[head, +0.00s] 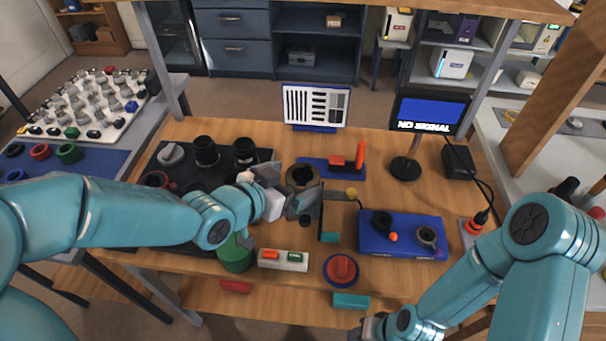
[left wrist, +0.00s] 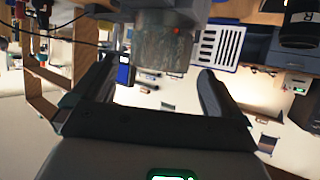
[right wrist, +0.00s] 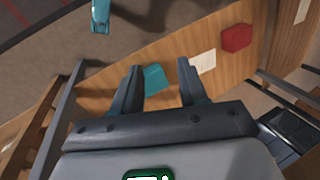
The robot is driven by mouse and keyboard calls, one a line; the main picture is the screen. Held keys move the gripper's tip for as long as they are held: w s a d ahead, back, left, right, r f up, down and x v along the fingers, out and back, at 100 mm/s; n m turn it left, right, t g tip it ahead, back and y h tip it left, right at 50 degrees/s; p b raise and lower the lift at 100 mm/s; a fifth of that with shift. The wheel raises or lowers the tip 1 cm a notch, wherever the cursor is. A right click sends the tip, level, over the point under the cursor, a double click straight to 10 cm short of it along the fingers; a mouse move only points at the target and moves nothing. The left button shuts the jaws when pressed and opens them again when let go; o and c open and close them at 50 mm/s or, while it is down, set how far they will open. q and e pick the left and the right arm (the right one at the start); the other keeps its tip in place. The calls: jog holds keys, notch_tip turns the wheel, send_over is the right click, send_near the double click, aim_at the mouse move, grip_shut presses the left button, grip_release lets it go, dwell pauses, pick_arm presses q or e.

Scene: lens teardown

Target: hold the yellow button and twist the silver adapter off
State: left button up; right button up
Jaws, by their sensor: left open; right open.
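The silver adapter appears to be the grey metal cylinder with a red dot (left wrist: 163,48) in the left wrist view. It is ahead of and between the spread fingers of my left gripper (left wrist: 150,85), apart from them. In the head view a dark round ring-shaped part (head: 302,177) stands just behind my left gripper (head: 305,203), partly hidden by it. My right gripper (right wrist: 160,85) is open and empty, low near the table's front edge.
A blue tray (head: 375,240) with small parts lies right of centre. A monitor (head: 430,112) stands behind right.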

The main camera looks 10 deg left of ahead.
aim_at(307, 175)
pick_arm(q)
jog(key=x, duration=0.6)
jog(key=c, duration=1)
pick_arm(e)
grip_shut()
dwell(0.8)
